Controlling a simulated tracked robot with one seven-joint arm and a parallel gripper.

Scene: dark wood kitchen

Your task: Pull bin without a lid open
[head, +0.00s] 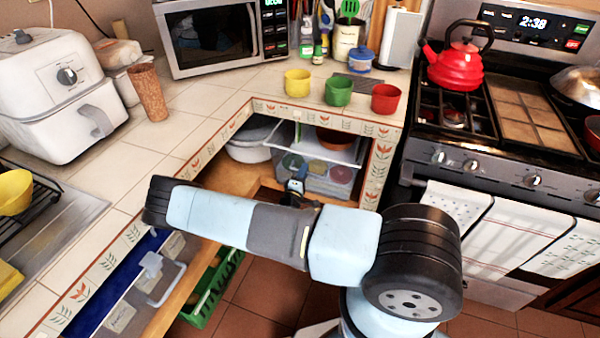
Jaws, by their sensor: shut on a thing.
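A clear plastic bin (343,178) with a pale rim stands in the corner opening under the tiled counter. Round coloured items show through its front wall. I see no lid on it, though the counter edge hides part of its top. My gripper (295,186) is small in view behind my arm, at the bin's left front. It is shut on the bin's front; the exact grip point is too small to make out. My arm hides the lower part of this area.
A white pot (250,145) stands left of the bin. Below the counter at left are a bin with handles (120,310) and a green crate (212,290). Yellow, green and red cups (385,99) stand above. The stove (500,165) bounds the right.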

